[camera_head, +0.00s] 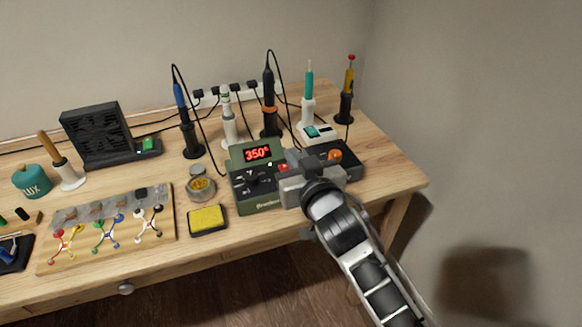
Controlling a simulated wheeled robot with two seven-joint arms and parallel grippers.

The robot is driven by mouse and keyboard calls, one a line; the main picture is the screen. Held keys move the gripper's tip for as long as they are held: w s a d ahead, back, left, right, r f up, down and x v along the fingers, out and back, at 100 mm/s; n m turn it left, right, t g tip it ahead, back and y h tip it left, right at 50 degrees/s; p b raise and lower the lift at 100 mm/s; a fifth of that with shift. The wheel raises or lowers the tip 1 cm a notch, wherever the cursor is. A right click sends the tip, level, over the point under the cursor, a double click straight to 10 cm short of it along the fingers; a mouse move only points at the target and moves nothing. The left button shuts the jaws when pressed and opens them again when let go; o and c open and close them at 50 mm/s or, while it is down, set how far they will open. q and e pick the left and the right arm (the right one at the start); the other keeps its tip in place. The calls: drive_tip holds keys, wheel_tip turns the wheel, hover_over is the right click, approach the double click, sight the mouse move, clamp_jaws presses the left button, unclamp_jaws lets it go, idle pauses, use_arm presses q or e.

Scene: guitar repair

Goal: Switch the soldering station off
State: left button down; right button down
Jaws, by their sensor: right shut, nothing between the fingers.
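The soldering station (255,180) is a dark green box on the wooden workbench. Its red display reads 350 and is lit. A small red switch (283,168) shows near its right edge, close beside my gripper. My right gripper (291,165) is shut and empty. It hangs over the right side of the station, and its body hides part of that side. I cannot tell whether its fingertips touch the switch. My left gripper is not in view.
A dark box with an orange knob (335,155) stands just right of my gripper. Several irons in stands, including a blue one (184,120), line the back. A yellow sponge (207,219), a brass-wool tin (201,188) and a wooden tray (165,225) lie left.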

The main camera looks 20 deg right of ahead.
drive_tip(key=f, duration=0.1)
drive_tip(key=w+f, duration=0.1)
drive_tip(key=f, duration=0.1)
drive_tip(key=shift+w+f+b, duration=0.1)
drive_tip(key=shift+w+b, duration=0.25)
drive_tip(key=shift+b, duration=0.05)
drive_tip(key=shift+f, duration=0.4)
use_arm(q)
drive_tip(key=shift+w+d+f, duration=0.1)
